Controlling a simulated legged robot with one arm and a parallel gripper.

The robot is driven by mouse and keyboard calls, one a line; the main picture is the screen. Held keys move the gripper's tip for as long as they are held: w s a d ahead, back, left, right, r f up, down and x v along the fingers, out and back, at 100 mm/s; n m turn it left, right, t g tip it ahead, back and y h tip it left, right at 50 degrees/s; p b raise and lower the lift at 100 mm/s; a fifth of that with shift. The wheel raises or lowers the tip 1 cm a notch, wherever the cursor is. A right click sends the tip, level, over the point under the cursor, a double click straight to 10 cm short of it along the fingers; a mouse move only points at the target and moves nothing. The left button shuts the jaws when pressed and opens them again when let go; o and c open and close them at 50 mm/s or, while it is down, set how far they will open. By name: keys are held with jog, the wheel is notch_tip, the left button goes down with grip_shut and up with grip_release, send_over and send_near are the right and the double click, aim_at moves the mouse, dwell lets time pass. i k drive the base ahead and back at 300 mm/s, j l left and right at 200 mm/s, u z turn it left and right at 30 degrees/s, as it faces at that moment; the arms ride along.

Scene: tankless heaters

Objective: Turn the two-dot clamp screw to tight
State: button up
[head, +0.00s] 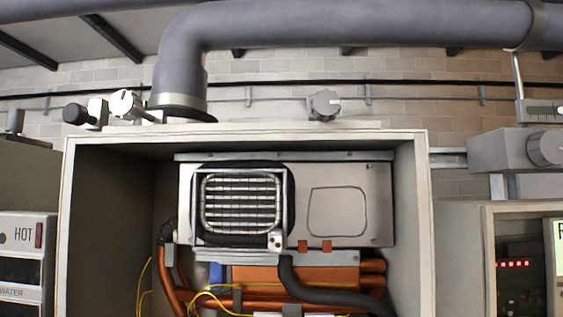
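The open heater cabinet (413,230) stands in the middle of the head view. Inside is a pale metal panel (372,212) with a grille (240,200) of horizontal bars in a dark surround. A small pale block (276,241) with dark spots sits at the grille's lower right corner. I cannot tell whether it is the two-dot clamp screw, and no screw's turn position can be read. A dark hose (288,275) starts just below this block and bends right. My gripper is not in view.
Orange-brown pipes (260,276) and yellow wires fill the cabinet's lower part. A large grey duct (182,75) rises from its top. Knobs, one white (122,103) and one grey (325,104), show above it. A HOT-labelled unit (25,240) stands left; another cabinet (490,260) stands right.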

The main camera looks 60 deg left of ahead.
aim_at(124, 104)
jog(key=u, duration=1.4)
jog(key=k+l+u, duration=0.1)
jog(key=u, duration=0.35)
jog(key=k+l+u, duration=0.1)
jog(key=u, duration=0.35)
jog(key=k+l+u, duration=0.15)
jog(key=u, duration=0.3)
